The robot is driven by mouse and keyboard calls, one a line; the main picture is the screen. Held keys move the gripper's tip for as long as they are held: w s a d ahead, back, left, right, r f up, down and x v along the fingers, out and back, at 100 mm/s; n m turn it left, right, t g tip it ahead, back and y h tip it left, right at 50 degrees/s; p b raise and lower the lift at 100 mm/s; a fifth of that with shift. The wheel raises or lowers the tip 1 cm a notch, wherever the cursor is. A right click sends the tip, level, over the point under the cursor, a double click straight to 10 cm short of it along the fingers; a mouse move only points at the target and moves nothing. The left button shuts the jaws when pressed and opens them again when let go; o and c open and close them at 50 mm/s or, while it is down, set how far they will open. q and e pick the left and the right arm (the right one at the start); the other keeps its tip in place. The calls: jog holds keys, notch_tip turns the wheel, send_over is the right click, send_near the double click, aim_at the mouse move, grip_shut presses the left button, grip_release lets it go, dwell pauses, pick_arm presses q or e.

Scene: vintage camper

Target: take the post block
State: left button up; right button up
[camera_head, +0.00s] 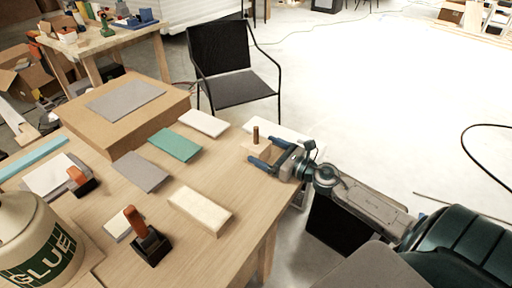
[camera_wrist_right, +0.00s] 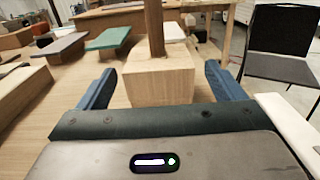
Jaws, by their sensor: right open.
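The post block is a light wooden cube (camera_wrist_right: 160,80) with a dark brown upright post (camera_wrist_right: 154,28) on top. In the head view the block (camera_head: 251,151) stands near the table's right edge with its post (camera_head: 255,134) pointing up. My right gripper (camera_head: 263,151) is open, its blue fingers reaching along both sides of the block. In the right wrist view the right gripper's fingers (camera_wrist_right: 158,88) stand left and right of the block with gaps, seemingly not touching it. My left gripper is not in view.
The wooden table (camera_head: 190,250) holds a teal slab (camera_head: 175,144), a grey slab (camera_head: 140,171), cream slabs (camera_head: 200,208), orange-handled tools (camera_head: 147,238), a cardboard box (camera_head: 125,110) and a glue bottle (camera_head: 35,240). A black chair (camera_head: 235,70) stands behind the table.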

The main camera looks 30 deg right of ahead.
aim_at(253, 144)
jog(key=shift+w, duration=0.1)
jog(key=shift+a, duration=0.1)
jog(key=shift+w+r+p, duration=0.1)
jog(key=shift+w+p, duration=0.2)
jog(key=shift+p, duration=0.25)
jog(key=p+x, duration=0.2)
jog(key=x, duration=0.2)
jog(key=shift+a, duration=0.1)
jog(key=shift+w+a, duration=0.15)
jog(key=shift+w, duration=0.25)
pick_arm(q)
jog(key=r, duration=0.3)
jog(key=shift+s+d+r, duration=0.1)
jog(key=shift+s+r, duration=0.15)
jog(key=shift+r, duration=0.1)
pick_arm(e)
jog(key=c, duration=1.1)
